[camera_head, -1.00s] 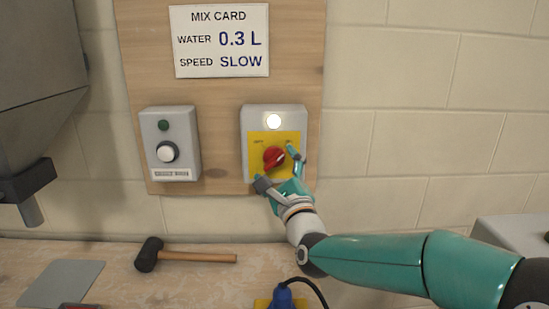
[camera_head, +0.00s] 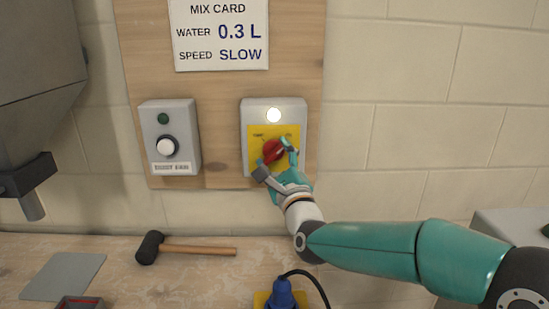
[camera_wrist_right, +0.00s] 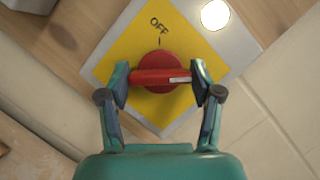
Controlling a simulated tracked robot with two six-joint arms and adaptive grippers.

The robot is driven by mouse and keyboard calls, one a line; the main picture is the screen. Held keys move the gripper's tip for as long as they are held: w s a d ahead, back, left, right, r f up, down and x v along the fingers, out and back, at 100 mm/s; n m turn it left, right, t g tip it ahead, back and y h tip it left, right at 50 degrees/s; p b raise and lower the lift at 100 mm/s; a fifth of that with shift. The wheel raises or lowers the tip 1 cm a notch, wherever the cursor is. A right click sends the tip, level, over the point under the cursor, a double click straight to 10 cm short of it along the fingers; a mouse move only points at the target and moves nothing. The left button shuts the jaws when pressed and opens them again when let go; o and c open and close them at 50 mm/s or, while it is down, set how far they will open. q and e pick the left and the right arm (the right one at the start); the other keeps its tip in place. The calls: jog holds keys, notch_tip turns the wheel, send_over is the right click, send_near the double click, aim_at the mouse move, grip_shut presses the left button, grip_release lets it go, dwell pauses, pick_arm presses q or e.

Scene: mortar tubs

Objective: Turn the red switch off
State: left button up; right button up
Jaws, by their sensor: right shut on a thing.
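The red switch (camera_head: 273,151) is a round rotary knob with a raised bar, on a yellow plate (camera_head: 254,134) on a grey box. The knob also shows in the wrist view (camera_wrist_right: 157,85). There its bar lies crosswise, with a white mark at its right end; the OFF label (camera_wrist_right: 160,22) is above it. My right gripper (camera_head: 275,159) is shut on the knob's bar, one finger at each end, also in the wrist view (camera_wrist_right: 159,86). A white lamp (camera_head: 273,115) above the plate is lit. My left gripper is not in view.
A second grey box (camera_head: 172,184) with a white knob and dark green lamp is to the left on the wooden board (camera_head: 222,120). A mallet (camera_head: 198,249), a grey plate (camera_head: 62,276) and a blue plug (camera_head: 282,294) are on the bench below. A hopper hangs at left.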

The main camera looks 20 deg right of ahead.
jog(key=shift+f, duration=0.1)
jog(key=shift+n+g+y+b, duration=0.45)
jog(key=shift+n+b, duration=0.5)
jog(key=shift+n, duration=0.45)
jog(key=shift+n+g+y+b, duration=0.3)
jog(key=shift+n+y, duration=0.15)
jog(key=shift+n, duration=0.55)
jog(key=shift+n+g, duration=0.35)
jog(key=shift+n, duration=0.65)
jog(key=shift+r+n+g+p, duration=0.25)
jog(key=shift+n+g+p, duration=0.15)
jog(key=shift+n+p, duration=0.35)
jog(key=n+g+p, duration=0.1)
jog(key=n+p, duration=0.3)
jog(key=p, duration=0.3)
jog(key=n+g+h+p, duration=0.1)
jog(key=n+p, duration=0.3)
jog(key=p, duration=0.4)
jog(key=shift+a+g, duration=0.1)
jog(key=shift+g, duration=0.5)
jog(key=shift+f+n+h+p, duration=0.3)
jog(key=shift+n+h+p, duration=0.15)
jog(key=shift+p, duration=0.65)
